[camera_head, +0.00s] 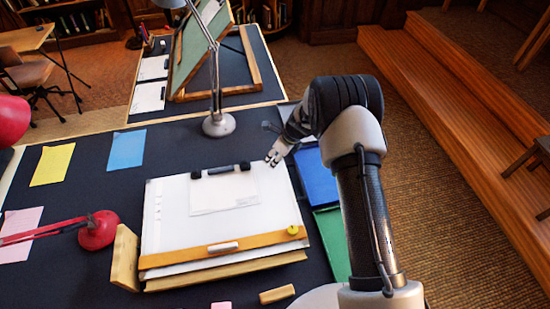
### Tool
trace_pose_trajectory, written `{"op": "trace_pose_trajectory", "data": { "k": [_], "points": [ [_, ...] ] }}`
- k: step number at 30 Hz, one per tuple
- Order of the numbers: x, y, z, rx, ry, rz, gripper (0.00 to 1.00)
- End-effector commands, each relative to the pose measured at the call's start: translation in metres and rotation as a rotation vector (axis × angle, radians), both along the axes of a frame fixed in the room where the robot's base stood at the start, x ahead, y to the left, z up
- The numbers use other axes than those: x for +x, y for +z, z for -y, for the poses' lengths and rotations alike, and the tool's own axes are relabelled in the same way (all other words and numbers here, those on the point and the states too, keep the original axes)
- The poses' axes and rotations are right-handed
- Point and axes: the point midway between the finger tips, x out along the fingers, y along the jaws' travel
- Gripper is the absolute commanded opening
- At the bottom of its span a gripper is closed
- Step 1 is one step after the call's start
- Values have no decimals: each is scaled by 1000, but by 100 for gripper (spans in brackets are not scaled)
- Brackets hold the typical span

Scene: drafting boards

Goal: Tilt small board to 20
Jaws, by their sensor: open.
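The small board (168,221) is a white drafting board on the dark table in front of me. It lies at a low angle, and its exact tilt cannot be read. A paper sheet (226,197) sits on it under a dark clip bar (220,171) at the far edge. A wooden ledge (170,258) crosses its near edge, with a white eraser-like piece (222,247) and a yellow knob (293,230) on it. My gripper (271,158) is open and empty, just beyond the board's far right corner. Contact with the board cannot be told.
Blue (315,177) and green (331,241) folders lie right of the board. A wooden block (124,258) stands at its near left corner. A red lamp base (98,230) is at left, and a grey lamp base (218,124) stands behind. A larger green tilted board (197,42) is farther back.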

Motion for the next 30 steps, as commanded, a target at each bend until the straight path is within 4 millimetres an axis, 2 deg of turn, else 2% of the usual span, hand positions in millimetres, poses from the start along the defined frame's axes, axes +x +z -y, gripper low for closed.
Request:
{"op": "trace_pose_trajectory", "data": {
  "k": [11, 30],
  "points": [
    [2, -6, -2, 0, 0, 1, 46],
    [2, -5, -2, 0, 0, 0, 4]
  ]
}}
